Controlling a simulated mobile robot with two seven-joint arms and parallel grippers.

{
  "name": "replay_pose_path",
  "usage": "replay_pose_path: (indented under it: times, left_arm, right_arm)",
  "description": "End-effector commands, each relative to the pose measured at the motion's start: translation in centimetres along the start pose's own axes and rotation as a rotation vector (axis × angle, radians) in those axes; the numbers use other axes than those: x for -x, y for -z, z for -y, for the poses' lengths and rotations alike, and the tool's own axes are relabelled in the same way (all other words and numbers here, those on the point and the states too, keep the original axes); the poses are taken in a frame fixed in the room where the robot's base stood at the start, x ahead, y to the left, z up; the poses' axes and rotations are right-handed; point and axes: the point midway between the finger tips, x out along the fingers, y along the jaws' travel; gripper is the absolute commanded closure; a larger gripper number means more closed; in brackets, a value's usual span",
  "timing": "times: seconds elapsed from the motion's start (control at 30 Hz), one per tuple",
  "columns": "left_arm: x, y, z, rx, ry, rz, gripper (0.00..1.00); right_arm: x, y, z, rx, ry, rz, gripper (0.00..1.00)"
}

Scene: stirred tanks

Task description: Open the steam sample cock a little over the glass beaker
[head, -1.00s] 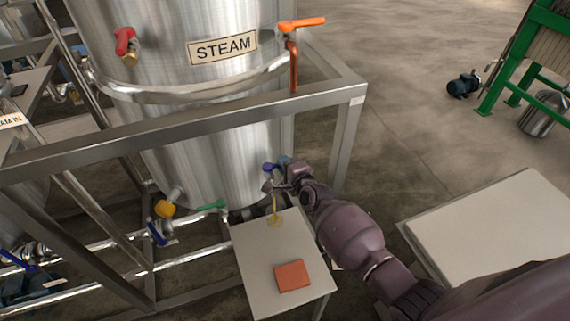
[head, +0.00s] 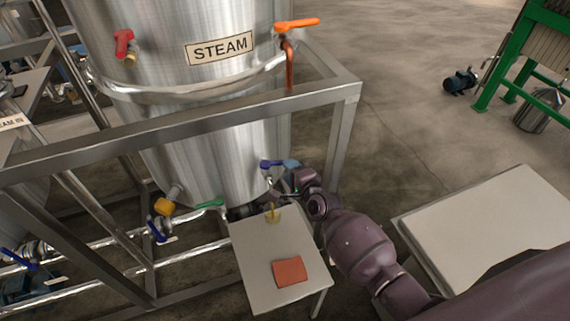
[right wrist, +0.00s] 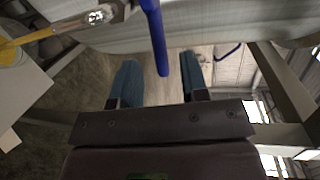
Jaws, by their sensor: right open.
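The steam sample cock, with a blue lever (head: 271,163), is low on the steel tank marked STEAM. The lever also shows in the right wrist view (right wrist: 154,38). A thin yellow stream runs from its spout down to the glass beaker (head: 272,216), which holds a little yellow liquid on the small table. The stream shows at the left of the right wrist view (right wrist: 28,37). My right gripper (head: 290,164) is open beside the lever. In the right wrist view its fingers (right wrist: 160,82) are apart, with the lever's end between or just beyond them. My left gripper is not in view.
An orange-red pad (head: 290,272) lies on the small grey table (head: 255,270). A steel frame rail (head: 200,118) crosses before the tank. Other valves have a green lever (head: 209,204) and a yellow cap (head: 165,207). A pale platform (head: 490,220) stands at the right.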

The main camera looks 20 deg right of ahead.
Motion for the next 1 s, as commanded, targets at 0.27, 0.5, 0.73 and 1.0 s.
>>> replay_pose_path:
  times: [0.27, 0.5, 0.73, 1.0]
  left_arm:
    - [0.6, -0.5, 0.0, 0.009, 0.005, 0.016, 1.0]
    - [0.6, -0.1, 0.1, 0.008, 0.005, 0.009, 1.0]
    - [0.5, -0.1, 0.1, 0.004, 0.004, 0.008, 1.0]
    - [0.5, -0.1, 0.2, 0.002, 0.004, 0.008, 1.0]
  right_arm:
    - [4.2, 0.1, 0.2, 0.001, 0.002, -0.001, 0.59]
    - [5.5, 0.0, 0.1, 0.002, 0.002, 0.0, 0.59]
    - [5.6, 0.0, 0.1, 0.002, 0.001, 0.0, 0.59]
    - [5.6, 0.0, 0.1, 0.001, 0.001, 0.0, 0.59]
